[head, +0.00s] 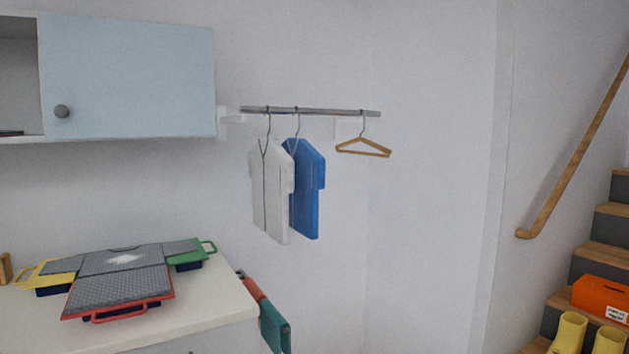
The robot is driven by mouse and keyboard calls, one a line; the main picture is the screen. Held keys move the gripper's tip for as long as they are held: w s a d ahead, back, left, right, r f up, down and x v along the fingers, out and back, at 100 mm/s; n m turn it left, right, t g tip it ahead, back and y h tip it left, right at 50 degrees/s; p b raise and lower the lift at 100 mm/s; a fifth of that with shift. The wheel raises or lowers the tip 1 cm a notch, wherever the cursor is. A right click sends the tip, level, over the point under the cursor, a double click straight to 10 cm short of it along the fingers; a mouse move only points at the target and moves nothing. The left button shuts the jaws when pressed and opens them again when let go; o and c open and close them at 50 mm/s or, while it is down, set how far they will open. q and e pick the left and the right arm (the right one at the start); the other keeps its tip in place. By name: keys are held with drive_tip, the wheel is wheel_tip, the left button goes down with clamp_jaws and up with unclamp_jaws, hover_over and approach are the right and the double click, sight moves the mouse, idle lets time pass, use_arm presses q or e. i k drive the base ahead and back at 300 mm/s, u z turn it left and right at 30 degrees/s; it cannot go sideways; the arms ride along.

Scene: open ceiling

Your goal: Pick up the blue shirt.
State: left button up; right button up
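The blue shirt (309,190) hangs on a hanger from a metal rail (320,111) on the wall, in the middle of the head view. A white shirt (271,192) hangs just left of it and overlaps its left side, hiding part of it. The hook of the blue shirt's hanger shows above its collar. Neither of my grippers is in view.
An empty wooden hanger (363,149) hangs further right on the rail. A blue wall cabinet (130,72) is at upper left. A white counter (215,308) holds colored trays (120,290). Cloths (272,327) hang at its side. Stairs (606,256) with yellow boots (569,333) are at right.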

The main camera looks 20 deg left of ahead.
sight(309, 165)
drive_tip(key=i, duration=1.8)
drive_tip(key=u, duration=2.15)
